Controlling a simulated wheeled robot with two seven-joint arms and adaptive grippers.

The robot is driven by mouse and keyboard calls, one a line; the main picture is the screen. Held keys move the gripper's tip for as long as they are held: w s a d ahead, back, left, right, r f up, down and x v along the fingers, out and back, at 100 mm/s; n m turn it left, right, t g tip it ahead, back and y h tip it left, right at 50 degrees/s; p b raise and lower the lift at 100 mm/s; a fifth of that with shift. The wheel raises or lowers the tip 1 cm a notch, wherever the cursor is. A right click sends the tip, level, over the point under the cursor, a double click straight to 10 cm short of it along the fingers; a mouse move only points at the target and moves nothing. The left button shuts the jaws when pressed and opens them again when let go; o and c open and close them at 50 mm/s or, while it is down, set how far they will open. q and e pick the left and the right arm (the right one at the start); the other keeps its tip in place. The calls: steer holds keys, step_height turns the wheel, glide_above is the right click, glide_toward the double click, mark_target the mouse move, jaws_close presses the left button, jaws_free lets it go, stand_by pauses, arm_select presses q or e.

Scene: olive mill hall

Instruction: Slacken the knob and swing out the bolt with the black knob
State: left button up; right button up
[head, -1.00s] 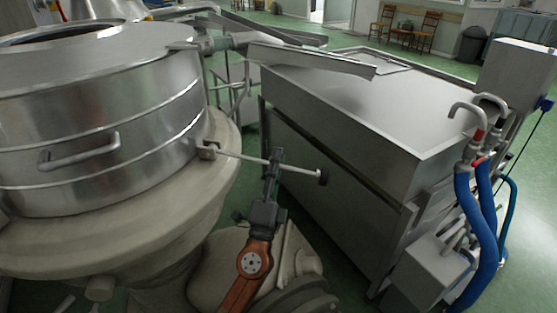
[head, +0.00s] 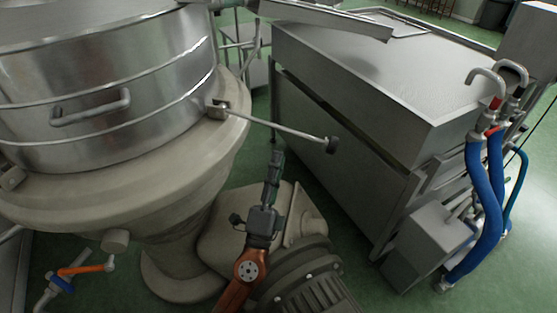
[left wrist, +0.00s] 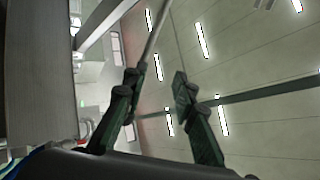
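The bolt (head: 272,126) is a thin pale rod with a black knob (head: 332,145) on its free end. It sticks out to the right from a bracket (head: 217,108) on the rim of the round steel vessel (head: 110,90), swung out clear of the vessel wall. My left gripper (head: 277,158) points up just below the middle of the rod and looks apart from it. In the left wrist view its two fingers (left wrist: 160,80) are spread with nothing between them; a thin rod (left wrist: 155,35) shows past the fingertips. My right gripper is not in view.
A large steel tank (head: 350,70) stands to the right of the bolt. Blue hoses (head: 487,210) and a grey box (head: 430,240) are at its near corner. A motor housing (head: 315,285) is below my left arm. An orange-handled valve (head: 85,269) is at the lower left.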

mark_target(273, 126)
arm_select(q)
steer(key=shift+c, duration=0.7)
steer(key=shift+f+m, duration=0.15)
steer(key=shift+m, duration=0.35)
steer(key=shift+c, duration=0.7)
steer(key=f+m+p, duration=0.1)
steer(key=m, duration=0.2)
steer(key=f+m+p, duration=0.1)
steer(key=m, duration=0.2)
steer(key=a+f+m+h+p, duration=0.1)
steer(key=m, duration=0.3)
steer(key=shift+f+g, duration=0.3)
steer(key=shift+f, duration=0.05)
jaws_close()
step_height(273, 126, down, 5)
steer(key=s+a+m+h+p, duration=0.1)
steer(key=a+m+h+p, duration=0.1)
steer(key=m, duration=0.9)
steer(key=s+r+x, duration=0.1)
steer(key=x, duration=1.2)
steer(key=shift+s+r+p, duration=0.2)
steer(key=shift+r+p, duration=0.1)
steer(key=shift+r, duration=0.1)
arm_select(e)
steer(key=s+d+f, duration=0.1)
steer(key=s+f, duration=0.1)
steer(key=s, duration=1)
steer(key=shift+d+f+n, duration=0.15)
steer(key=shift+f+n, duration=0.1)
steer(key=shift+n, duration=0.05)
